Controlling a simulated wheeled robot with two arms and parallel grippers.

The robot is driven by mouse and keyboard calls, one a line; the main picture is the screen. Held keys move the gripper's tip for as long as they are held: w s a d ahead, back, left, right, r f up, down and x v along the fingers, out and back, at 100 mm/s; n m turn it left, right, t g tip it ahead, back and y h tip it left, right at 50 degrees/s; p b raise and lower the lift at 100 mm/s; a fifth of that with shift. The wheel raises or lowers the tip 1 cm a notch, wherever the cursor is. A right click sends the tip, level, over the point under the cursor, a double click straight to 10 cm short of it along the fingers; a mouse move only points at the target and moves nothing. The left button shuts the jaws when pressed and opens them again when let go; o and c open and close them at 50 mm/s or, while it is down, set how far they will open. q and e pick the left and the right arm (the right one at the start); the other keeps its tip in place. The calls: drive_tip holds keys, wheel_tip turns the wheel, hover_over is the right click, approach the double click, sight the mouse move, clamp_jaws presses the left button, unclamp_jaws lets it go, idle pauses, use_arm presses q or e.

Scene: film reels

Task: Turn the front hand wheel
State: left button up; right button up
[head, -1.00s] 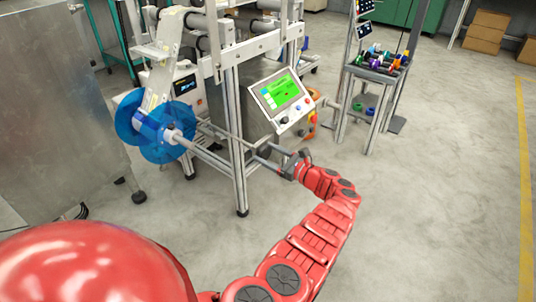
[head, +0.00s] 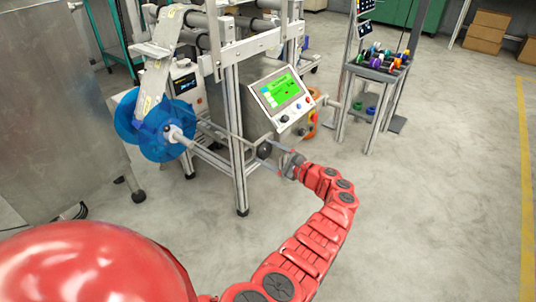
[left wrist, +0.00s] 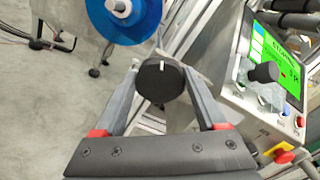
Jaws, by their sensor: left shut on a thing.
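The front hand wheel (left wrist: 160,82) is a round black knob with a white mark near its upper edge in the left wrist view. In the head view the black wheel (head: 264,150) sits at the machine's front, right of the metal upright. My left gripper (left wrist: 162,76) is shut on the wheel, one finger on each side of it. In the head view the left gripper (head: 267,152) reaches the wheel from the lower right. My right gripper is not in view.
A control panel (head: 280,95) with a green screen is just above the wheel; a second black knob (left wrist: 265,72) shows over it in the wrist view. A blue reel (head: 160,140) is to the left. Clear floor (head: 420,220) lies to the right.

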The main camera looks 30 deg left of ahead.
use_arm(q)
drive_tip(key=shift+f+n, duration=0.1)
drive_tip(key=shift+n, duration=0.5)
drive_tip(key=o, duration=1.3)
drive_tip(key=shift+s+d+b, duration=0.25)
drive_tip(key=shift+d, duration=2.65)
drive_tip(key=shift+s+d+b, duration=0.2)
drive_tip(key=shift+d+b, duration=0.1)
drive_tip(key=shift+d, duration=2.6)
drive_tip(key=shift+s+d+b, duration=0.25)
drive_tip(key=shift+d, duration=2.65)
